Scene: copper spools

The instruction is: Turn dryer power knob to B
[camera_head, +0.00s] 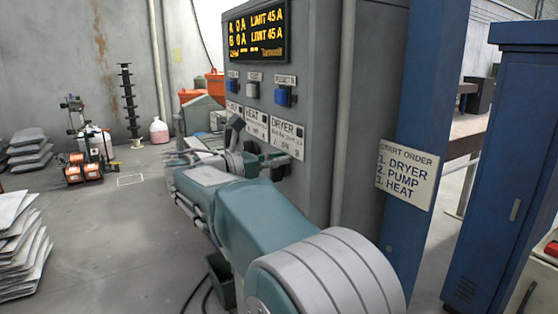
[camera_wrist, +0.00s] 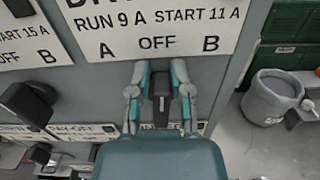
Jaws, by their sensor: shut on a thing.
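The dryer power knob (camera_wrist: 161,88) is a dark lever below the white dryer plate (camera_wrist: 150,25), which is marked A, OFF and B. The knob stands upright in the wrist view, in line with OFF. My gripper (camera_wrist: 160,82) is shut on the knob, one finger on each side. In the head view the dryer plate (camera_head: 287,138) is on the grey cabinet's front, and my arm reaches to just below it. The knob itself is hidden there by my wrist and gripper.
Another dark knob (camera_wrist: 30,102) sits left of my gripper, under a neighbouring plate. The display (camera_head: 257,33) reads 0 A for A and B, limit 45 A. A sign (camera_head: 407,174) lists dryer, pump, heat.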

